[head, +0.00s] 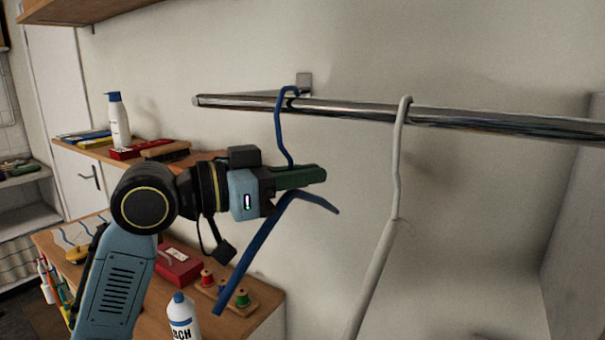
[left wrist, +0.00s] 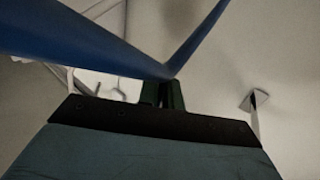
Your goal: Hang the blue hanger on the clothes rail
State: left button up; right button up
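The blue hanger (head: 281,128) is held by my left gripper (head: 308,175), whose dark green fingers are shut on it around the base of its neck. Its hook rises to the clothes rail (head: 350,108) near the left end. The hook curls over the rail's top; whether it rests on the metal I cannot tell. The hanger's shoulders slope down on both sides below the fingers. In the left wrist view the hanger (left wrist: 75,40) spans the top, above the closed fingers (left wrist: 163,93). My right gripper is not in view.
A white hanger (head: 397,170) hangs on the rail to the right. A wall bracket (head: 304,82) is behind the rail. A shelf (head: 105,153) with a white bottle (head: 118,120) and a wooden counter (head: 270,298) are at left. The rail right of the white hanger is clear.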

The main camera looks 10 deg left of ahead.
pick_arm(q)
jog(key=o, duration=0.5)
